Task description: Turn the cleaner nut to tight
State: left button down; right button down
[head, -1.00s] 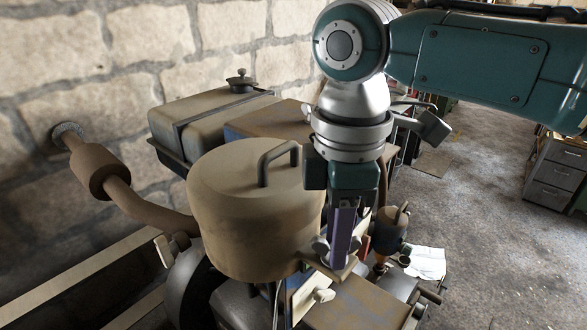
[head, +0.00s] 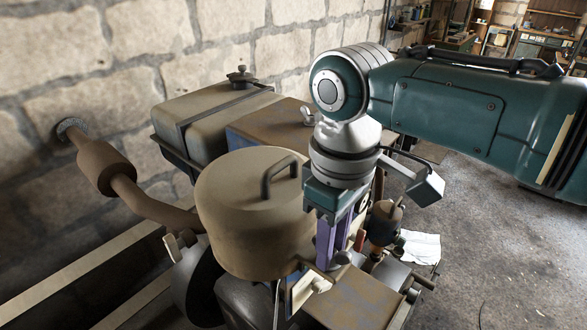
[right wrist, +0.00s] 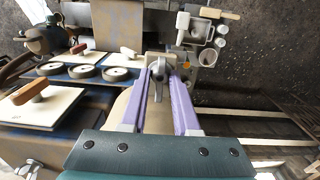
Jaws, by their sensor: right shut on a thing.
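The cleaner nut is a grey metal wing nut (head: 342,258) on a flat bracket at the right side of the tan, drum-shaped air cleaner (head: 250,225). My right gripper (head: 327,264) points down at it with its purple fingers and is shut on it. In the right wrist view the nut (right wrist: 158,69) shows between the tips of the two purple fingers (right wrist: 160,78). The fingers hide part of the nut in the head view. How tight the nut is cannot be told. My left gripper is not in view.
A fuel tank (head: 215,108) stands behind the air cleaner, and an exhaust pipe with a brown muffler (head: 105,166) runs to the stone wall.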

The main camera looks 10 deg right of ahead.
dwell(0.5)
jog(key=c, duration=0.9)
grip_release()
notch_tip(320, 180, up, 10)
jog(key=shift+b, duration=0.95)
